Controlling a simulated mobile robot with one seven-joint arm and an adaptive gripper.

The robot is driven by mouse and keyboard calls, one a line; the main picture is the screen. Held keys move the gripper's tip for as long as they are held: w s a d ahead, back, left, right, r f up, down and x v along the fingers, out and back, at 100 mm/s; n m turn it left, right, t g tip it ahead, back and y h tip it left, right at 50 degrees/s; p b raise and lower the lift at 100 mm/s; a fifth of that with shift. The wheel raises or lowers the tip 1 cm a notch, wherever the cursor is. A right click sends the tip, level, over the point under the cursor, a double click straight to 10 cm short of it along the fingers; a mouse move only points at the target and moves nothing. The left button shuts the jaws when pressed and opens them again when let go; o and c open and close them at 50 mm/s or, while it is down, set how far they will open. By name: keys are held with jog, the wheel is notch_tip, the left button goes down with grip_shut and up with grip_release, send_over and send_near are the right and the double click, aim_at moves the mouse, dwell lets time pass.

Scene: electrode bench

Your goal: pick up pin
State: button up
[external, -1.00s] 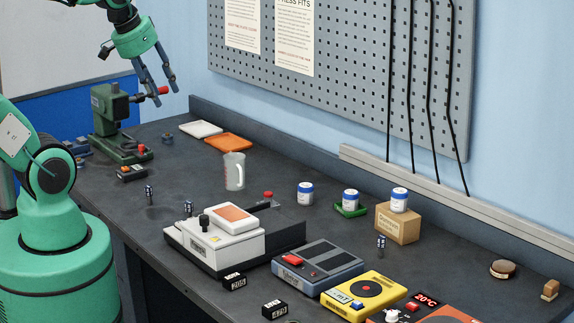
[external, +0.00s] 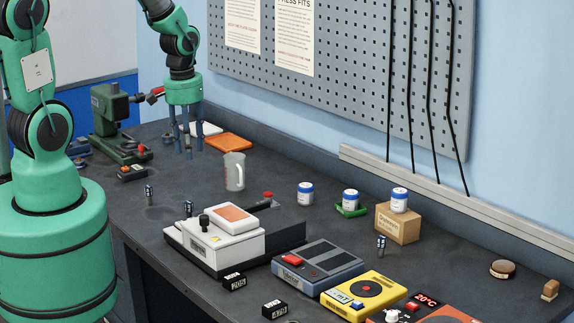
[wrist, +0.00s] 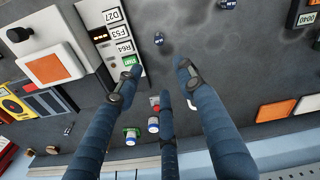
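Several small dark pins with pale label bands stand on the bench: one at the left (external: 149,194), one beside the white device (external: 188,208), and one in front of the cardboard box (external: 381,246). In the wrist view, one pin (wrist: 159,39) shows beyond my fingertips, another (wrist: 227,4) at the top edge, and a third (wrist: 68,129) at lower left. My gripper (external: 186,150) points down above the bench's far left part, behind the pins. In the wrist view its three blue fingers (wrist: 160,78) are spread apart with nothing between them.
The white device with an orange plate (external: 232,214) stands mid-bench. A clear beaker (external: 234,171) stands right of my gripper. An orange tray (external: 229,141) and a green press (external: 112,120) are nearby. Jars, a yellow device (external: 370,292) and small black blocks lie right.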

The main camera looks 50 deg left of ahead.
jog(key=n+p, duration=0.1)
send_over(189, 202)
notch_tip(189, 202, down, 5)
jog(key=shift+a+r+g, duration=0.15)
jog(key=shift+a+g, duration=0.15)
jog(key=shift+g, duration=0.1)
jog(key=shift+f, duration=4.3)
jog(key=shift+d+f, duration=0.2)
jog(key=shift+f, duration=2.4)
grip_shut()
